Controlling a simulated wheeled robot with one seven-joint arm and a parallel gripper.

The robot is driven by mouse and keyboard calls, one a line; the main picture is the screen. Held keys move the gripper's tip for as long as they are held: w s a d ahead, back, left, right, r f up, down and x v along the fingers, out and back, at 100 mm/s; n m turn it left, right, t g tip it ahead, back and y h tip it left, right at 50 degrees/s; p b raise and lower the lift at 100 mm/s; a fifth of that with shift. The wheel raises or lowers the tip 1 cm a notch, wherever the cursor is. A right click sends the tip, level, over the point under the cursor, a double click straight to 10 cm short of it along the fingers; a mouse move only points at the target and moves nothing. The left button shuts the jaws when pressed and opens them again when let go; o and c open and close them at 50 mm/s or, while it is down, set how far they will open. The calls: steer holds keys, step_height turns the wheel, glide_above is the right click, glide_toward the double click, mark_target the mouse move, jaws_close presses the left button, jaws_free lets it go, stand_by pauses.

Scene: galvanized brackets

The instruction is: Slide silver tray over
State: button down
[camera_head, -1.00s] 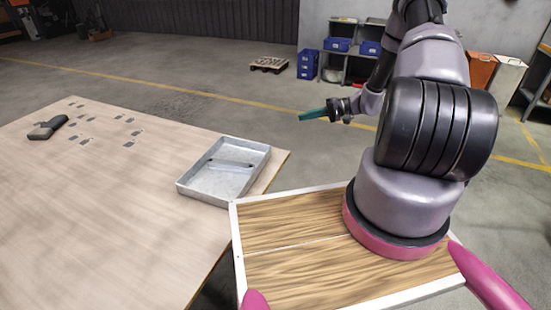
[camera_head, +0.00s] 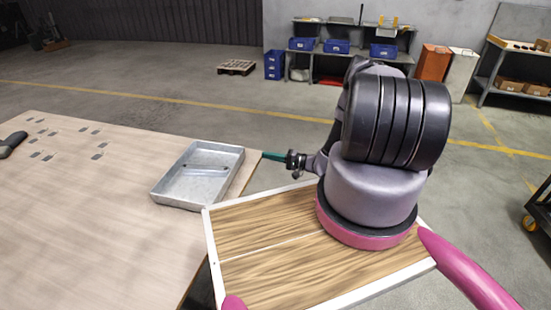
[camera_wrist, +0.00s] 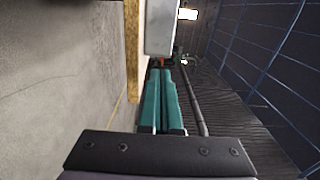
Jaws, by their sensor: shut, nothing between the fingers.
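The silver tray (camera_head: 208,187) is a shallow galvanized box with low walls. It lies near the right edge of the light wooden table (camera_head: 90,210), with a thin handle-like bar inside it. My gripper (camera_head: 264,155) has teal fingers and is shut and empty. It is just right of the tray, beyond the table edge, pointing left toward the tray's right side. In the wrist view the two teal fingers of my gripper (camera_wrist: 162,72) lie together, with their tips close to the tray's outer wall (camera_wrist: 161,28). I cannot tell whether they touch it.
Several small grey brackets (camera_head: 97,156) lie at the table's far left, with a dark tool (camera_head: 12,144) beside them. A shelf with blue bins (camera_head: 337,46) and a pallet (camera_head: 236,67) stand far behind.

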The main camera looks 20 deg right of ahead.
mark_target(241, 159)
steer(key=x, duration=0.4)
steer(key=shift+s, duration=0.1)
steer(key=shift+s+a, duration=0.1)
steer(key=shift+a, duration=1.1)
steer(key=shift+s+a, duration=0.1)
steer(key=shift+a, duration=0.7)
steer(key=a, duration=0.4)
steer(key=shift+s, duration=0.35)
steer(key=shift+d, duration=0.1)
